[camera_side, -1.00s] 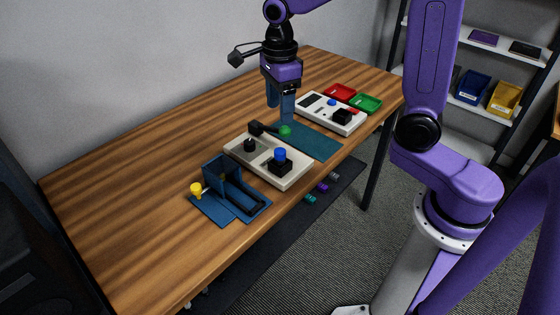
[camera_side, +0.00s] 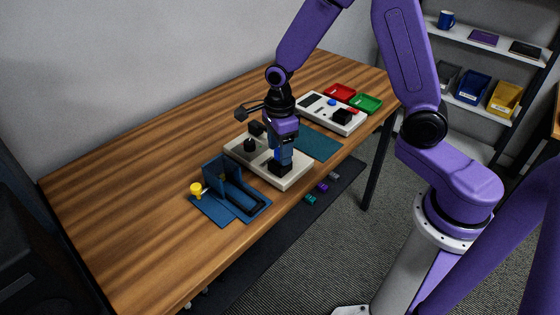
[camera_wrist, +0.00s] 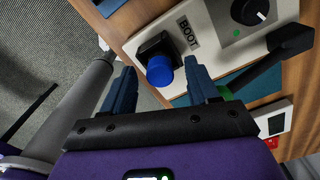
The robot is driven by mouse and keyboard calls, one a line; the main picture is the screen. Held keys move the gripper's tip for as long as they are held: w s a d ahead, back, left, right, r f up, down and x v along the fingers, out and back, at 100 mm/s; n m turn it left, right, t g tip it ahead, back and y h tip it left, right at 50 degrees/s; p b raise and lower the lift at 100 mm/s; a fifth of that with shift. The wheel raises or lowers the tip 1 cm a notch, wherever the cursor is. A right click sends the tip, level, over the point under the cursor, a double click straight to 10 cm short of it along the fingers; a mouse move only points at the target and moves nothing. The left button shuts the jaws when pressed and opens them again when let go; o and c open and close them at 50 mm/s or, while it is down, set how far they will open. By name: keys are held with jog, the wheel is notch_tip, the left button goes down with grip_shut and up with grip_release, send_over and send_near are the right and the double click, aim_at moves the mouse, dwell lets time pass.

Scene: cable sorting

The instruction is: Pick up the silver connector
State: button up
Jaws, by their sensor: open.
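A small grey piece (camera_side: 334,176), possibly the silver connector, lies on the dark mat below the table's front edge in the side view, too small to make out well. It lies near a purple piece (camera_side: 322,188) and a teal piece (camera_side: 310,198). My gripper (camera_side: 281,160) is low over the near beige control box, well above and left of the grey piece. In the wrist view my gripper (camera_wrist: 160,82) is open, its two blue fingers on either side of a blue knob (camera_wrist: 159,71) on a black block marked BOOT. Contact with the knob cannot be told.
The beige box (camera_side: 240,149) has a black dial (camera_side: 250,145). A blue fixture (camera_side: 217,173) with a yellow knob (camera_side: 195,189) stands to its left. Another control box (camera_side: 313,108) and red (camera_side: 339,92) and green (camera_side: 366,103) trays lie beyond. The table's left part is clear.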

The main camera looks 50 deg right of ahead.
jog(key=shift+f, duration=0.85)
grip_shut()
jog(key=shift+r, duration=0.15)
